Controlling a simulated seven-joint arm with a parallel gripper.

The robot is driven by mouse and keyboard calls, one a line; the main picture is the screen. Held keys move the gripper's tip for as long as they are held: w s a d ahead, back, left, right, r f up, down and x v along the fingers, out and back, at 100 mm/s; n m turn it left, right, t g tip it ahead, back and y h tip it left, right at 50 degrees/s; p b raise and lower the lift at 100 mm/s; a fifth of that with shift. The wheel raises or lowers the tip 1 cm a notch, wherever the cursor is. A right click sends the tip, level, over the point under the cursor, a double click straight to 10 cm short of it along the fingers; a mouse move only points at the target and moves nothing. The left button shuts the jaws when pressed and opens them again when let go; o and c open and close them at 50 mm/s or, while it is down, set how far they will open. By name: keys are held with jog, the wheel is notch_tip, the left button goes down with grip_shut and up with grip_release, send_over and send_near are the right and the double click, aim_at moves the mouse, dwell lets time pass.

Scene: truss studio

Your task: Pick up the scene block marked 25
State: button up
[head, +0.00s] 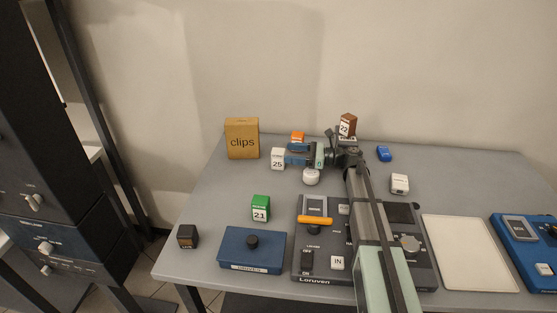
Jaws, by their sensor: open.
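The scene block marked 25 (277,159) is a small white block standing upright on the grey table, toward the back left. Its number faces the camera. My gripper (289,153) reaches in from the right and points left. Its open fingertips are right beside the block's right side. I cannot tell whether the fingers straddle the block or touch it.
A clips box (242,139) stands behind left of the block. An orange block (297,136) is behind my gripper, and a brown block marked 22 (347,125) is beyond my wrist. A white round item (311,177) sits just in front. Green block 21 (261,208) is nearer.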

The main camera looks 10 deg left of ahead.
aim_at(278, 151)
jog(key=shift+a, duration=2.75)
jog(key=shift+c, duration=0.4)
jog(key=c, duration=1)
jog(key=shift+r, duration=0.15)
